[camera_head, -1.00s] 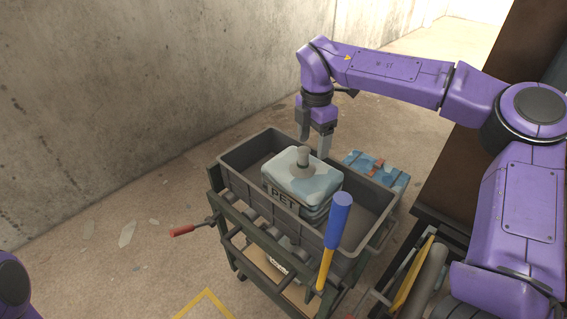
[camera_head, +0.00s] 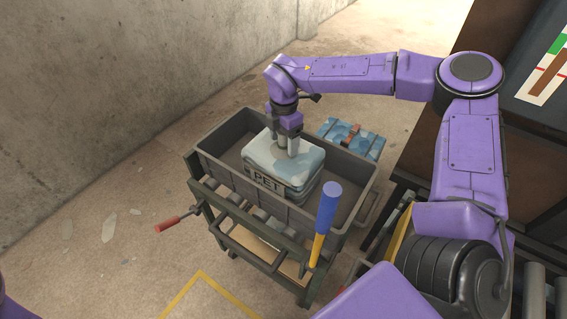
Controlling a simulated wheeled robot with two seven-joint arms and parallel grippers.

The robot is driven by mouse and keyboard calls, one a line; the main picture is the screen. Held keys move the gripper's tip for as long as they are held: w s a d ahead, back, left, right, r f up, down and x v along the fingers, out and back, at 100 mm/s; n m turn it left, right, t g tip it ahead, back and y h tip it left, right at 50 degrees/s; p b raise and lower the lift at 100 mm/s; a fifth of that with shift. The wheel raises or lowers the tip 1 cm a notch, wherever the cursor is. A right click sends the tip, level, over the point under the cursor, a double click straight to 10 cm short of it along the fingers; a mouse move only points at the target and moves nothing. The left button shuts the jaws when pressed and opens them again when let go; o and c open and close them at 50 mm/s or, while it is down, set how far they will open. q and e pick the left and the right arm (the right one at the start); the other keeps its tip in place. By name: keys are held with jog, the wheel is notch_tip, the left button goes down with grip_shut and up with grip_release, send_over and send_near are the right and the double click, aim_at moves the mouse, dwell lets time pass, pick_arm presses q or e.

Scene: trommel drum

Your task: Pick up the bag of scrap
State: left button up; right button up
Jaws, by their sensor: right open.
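The bag of scrap (camera_head: 262,161) is a pale blue-white, stacked-looking bundle with a dark "PET" label on its front. It sits upright in the grey bin (camera_head: 222,168) on the cart. My right gripper (camera_head: 288,153) points down over the top of the bag, its grey fingers at the knob-like neck. The jaws are open. The neck is mostly hidden by the fingers, so I cannot tell if they touch it. My left gripper is out of view; only a bit of purple arm shows at the lower left corner.
A blue-and-yellow handle (camera_head: 326,215) stands up at the bin's front right. A blue strapped bundle (camera_head: 350,138) lies behind the bin. A concrete wall (camera_head: 90,90) stands at left; dark shelving is at right.

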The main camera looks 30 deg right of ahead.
jog(key=shift+w, duration=0.1)
grip_shut()
